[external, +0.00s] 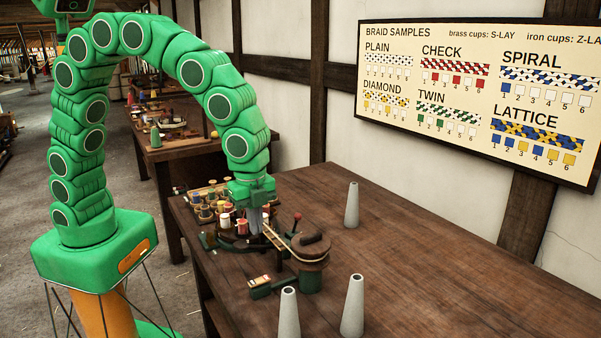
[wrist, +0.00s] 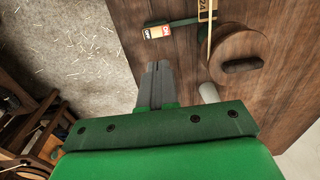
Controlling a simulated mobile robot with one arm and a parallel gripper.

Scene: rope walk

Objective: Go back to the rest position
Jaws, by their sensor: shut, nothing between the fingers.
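My green arm rises from its base at the left, arches over and hangs down above the wooden table. My gripper (external: 256,222) points down just over the braiding machine's near part, among the spools. In the wrist view, my gripper (wrist: 154,68) shows its two dark fingers pressed together with nothing between them. The fingertips show below the switch box and left of the round wooden drum, apart from both in that view. In the external view, the fingertips are small and partly lost against the machine.
The table (external: 420,250) holds the machine's drum (external: 311,252), an ON/OFF switch box (external: 260,281), and a rack of spools (external: 207,205). Grey cones stand at the wall side (external: 352,206) and front (external: 289,312), (external: 353,306). The table's right side is clear. A braid sample board (external: 480,100) hangs behind.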

